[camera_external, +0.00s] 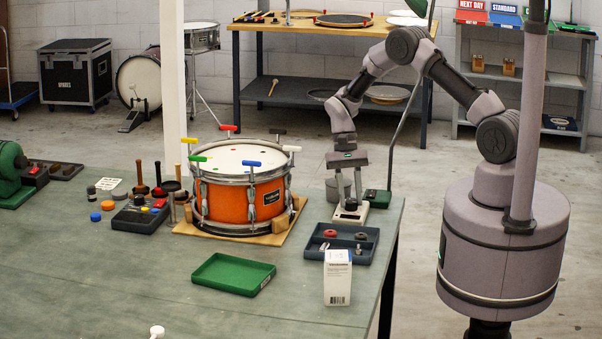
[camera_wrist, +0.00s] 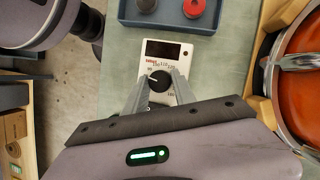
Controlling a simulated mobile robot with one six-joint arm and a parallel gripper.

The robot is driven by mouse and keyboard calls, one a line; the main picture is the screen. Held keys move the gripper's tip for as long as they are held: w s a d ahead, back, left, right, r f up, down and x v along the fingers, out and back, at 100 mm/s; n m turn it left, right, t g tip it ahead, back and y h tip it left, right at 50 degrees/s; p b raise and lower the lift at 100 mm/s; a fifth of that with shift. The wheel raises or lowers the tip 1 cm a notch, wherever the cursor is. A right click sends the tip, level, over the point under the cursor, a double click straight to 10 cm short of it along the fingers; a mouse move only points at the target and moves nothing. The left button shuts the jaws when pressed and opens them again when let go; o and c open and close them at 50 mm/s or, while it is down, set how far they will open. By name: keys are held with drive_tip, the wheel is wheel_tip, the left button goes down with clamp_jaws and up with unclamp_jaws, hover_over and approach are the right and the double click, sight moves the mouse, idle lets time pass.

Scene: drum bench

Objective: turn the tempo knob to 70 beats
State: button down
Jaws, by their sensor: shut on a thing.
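The tempo knob (camera_wrist: 159,82) is a round black knob with a white pointer line, on the face of a small white metronome box (camera_wrist: 183,56). The box has a dark display (camera_wrist: 166,50) above the knob and printed numbers around it; the display shows no readable figure. The pointer points to the left and slightly up in the wrist view. My gripper (camera_wrist: 158,84) is shut on the knob, one finger on each side. In the external view the metronome (camera_external: 351,212) stands on the bench by its right edge, with my gripper (camera_external: 349,203) above it, pointing down.
A dark tray (camera_external: 341,242) with a red ring and small parts lies in front of the metronome. An orange snare drum (camera_external: 242,200) stands to the left on a wooden base. A white carton (camera_external: 337,278) and an empty green tray (camera_external: 233,274) are nearer the front. A dark green box (camera_external: 377,198) stands behind.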

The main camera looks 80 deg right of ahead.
drive_tip(key=n+p, duration=0.1)
drive_tip(key=n, duration=0.1)
drive_tip(key=n+g+h+p, duration=0.1)
drive_tip(key=n, duration=0.2)
drive_tip(key=shift+a+g, duration=0.15)
drive_tip(key=shift+g, duration=0.15)
drive_tip(key=shift+n, duration=0.3)
drive_tip(key=c, duration=1)
unclamp_jaws()
drive_tip(key=shift+c, duration=0.2)
drive_tip(key=shift+w, duration=0.1)
drive_tip(key=p+v, duration=0.4)
drive_tip(key=v, duration=1.3)
drive_tip(key=shift+a+r, duration=0.25)
drive_tip(key=shift+a, duration=0.05)
